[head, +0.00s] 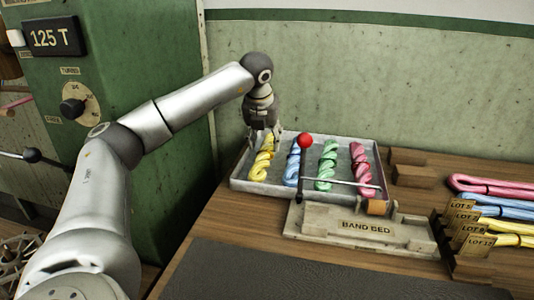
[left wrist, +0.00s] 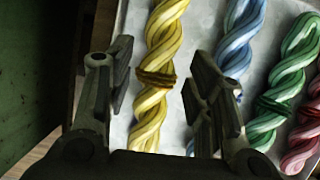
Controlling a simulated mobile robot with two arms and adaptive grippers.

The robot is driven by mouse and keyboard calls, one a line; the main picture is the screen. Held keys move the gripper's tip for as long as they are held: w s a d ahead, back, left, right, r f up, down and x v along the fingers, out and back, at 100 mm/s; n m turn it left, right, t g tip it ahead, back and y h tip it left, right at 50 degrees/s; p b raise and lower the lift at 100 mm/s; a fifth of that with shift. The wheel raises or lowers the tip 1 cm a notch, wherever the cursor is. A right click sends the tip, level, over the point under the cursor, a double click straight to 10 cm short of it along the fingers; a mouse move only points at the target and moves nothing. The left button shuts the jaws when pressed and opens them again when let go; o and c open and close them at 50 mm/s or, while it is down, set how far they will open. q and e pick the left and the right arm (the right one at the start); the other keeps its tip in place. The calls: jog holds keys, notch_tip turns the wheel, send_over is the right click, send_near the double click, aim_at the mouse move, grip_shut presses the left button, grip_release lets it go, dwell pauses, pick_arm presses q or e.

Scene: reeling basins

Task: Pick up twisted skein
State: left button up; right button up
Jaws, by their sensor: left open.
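Several twisted skeins lie side by side in a shallow grey tray (head: 240,183): yellow (head: 262,160), blue (head: 292,165), green (head: 326,165) and pink (head: 361,168). My left gripper (head: 263,130) is above the far end of the yellow skein, pointing down. In the left wrist view my open left gripper (left wrist: 155,85) has the yellow skein (left wrist: 154,78) running between its fingers, with a darker band around its middle. The blue skein (left wrist: 235,45) passes just beyond the right finger, which hides part of it. I cannot tell the exact height of the fingers. My right gripper is not in view.
A wooden band bed (head: 365,228) stands in front of the tray, with a thin rod and red ball (head: 305,140) rising over it. Untwisted skeins (head: 500,208) lie at right behind lot tags. A green machine (head: 140,90) stands at left. A dark mat (head: 300,275) lies clear in front.

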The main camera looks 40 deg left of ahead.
aim_at(266, 146)
pick_arm(q)
jog(key=x, duration=0.4)
jog(key=shift+w+a, duration=0.1)
jog(key=c, duration=0.8)
